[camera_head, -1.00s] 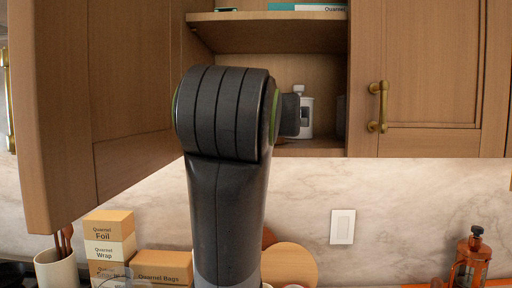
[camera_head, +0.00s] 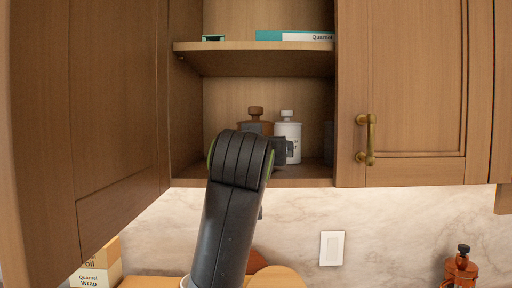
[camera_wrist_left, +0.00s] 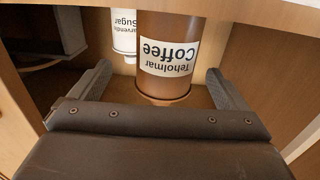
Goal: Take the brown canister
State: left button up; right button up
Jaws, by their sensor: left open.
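The brown canister (camera_head: 256,125) with a knobbed lid stands on the lower shelf of the open cabinet, its lower part hidden behind my left arm. In the left wrist view the brown canister (camera_wrist_left: 168,75) appears upside down, with a "Teholmar Coffee" label. My left gripper (camera_wrist_left: 158,70) is open, one finger to each side of the canister in the picture, with gaps on both sides; I cannot tell how far the fingers reach around it. In the head view the left gripper (camera_head: 281,150) shows only in part at the shelf. My right gripper is not in view.
A white canister (camera_head: 288,133) labelled "Sugar" stands close beside the brown one. An upper shelf (camera_head: 255,58) holds a teal-and-white box (camera_head: 294,36). The open cabinet door (camera_head: 105,95) is at left, the closed door (camera_head: 415,95) at right.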

pick_arm(q)
jog(key=shift+w+r+p, duration=0.1)
jog(key=shift+w+p, duration=0.2)
jog(key=shift+w, duration=0.1)
jog(key=w, duration=0.1)
jog(key=w+p, duration=0.2)
jog(key=shift+w+a, duration=0.15)
jog(key=shift+a, duration=0.15)
jog(key=shift+w+d+p, duration=0.1)
jog(key=shift+w+p, duration=0.2)
jog(key=shift+w, duration=0.25)
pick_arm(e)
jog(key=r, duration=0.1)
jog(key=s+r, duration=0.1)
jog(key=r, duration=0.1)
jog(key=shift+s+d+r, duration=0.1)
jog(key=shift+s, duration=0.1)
pick_arm(q)
jog(key=shift+c, duration=0.5)
jog(key=c, duration=1.2)
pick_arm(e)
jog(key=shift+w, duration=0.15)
